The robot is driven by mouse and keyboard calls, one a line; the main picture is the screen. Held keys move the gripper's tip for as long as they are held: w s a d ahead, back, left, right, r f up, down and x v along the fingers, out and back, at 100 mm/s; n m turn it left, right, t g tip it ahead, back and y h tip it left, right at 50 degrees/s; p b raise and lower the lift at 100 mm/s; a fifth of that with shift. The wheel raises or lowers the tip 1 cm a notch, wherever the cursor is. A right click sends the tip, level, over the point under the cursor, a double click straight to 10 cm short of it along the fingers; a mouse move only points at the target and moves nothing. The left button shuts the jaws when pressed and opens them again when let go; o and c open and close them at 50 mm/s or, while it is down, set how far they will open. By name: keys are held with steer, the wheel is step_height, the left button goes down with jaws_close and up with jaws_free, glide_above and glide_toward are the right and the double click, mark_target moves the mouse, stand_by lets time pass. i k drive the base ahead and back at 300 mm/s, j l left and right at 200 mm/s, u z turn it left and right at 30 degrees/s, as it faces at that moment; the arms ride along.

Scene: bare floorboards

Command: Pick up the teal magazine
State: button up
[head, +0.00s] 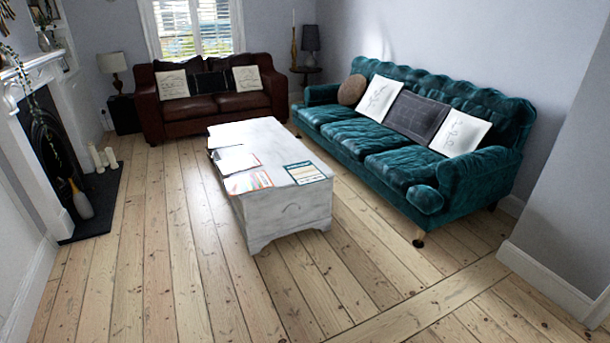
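A magazine with a teal border and a pale middle (305,172) lies flat near the front right corner of a white chest-like coffee table (290,214). Several other magazines or papers lie along the table's left side, among them one with a colourful cover (248,182) and a pale one (236,162) behind it. The teal magazine lies apart from these. My gripper is not in view.
A teal velvet sofa (405,174) stands right of the table, with a gap of floor between. A brown leather sofa (212,106) is at the back. A fireplace with a dark hearth (92,206) is at left. The floorboards in front are clear.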

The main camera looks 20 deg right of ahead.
mark_target(305, 173)
steer(key=i+l, duration=0.35)
steer(key=l, duration=0.15)
steer(key=i+l, duration=0.35)
steer(key=l, duration=0.15)
steer(key=i+l, duration=0.35)
steer(key=l, duration=0.15)
steer(key=i+l, duration=0.3)
steer(key=l, duration=0.2)
steer(key=i+l, duration=0.35)
steer(key=l, duration=0.15)
steer(key=i+j+z, duration=0.45)
steer(key=i+j, duration=0.15)
steer(key=i+j+z, duration=0.25)
steer(key=j, duration=0.2)
steer(key=i+j+z, duration=0.2)
steer(key=j, duration=0.2)
steer(key=i+j+z, duration=0.25)
steer(key=j, duration=0.2)
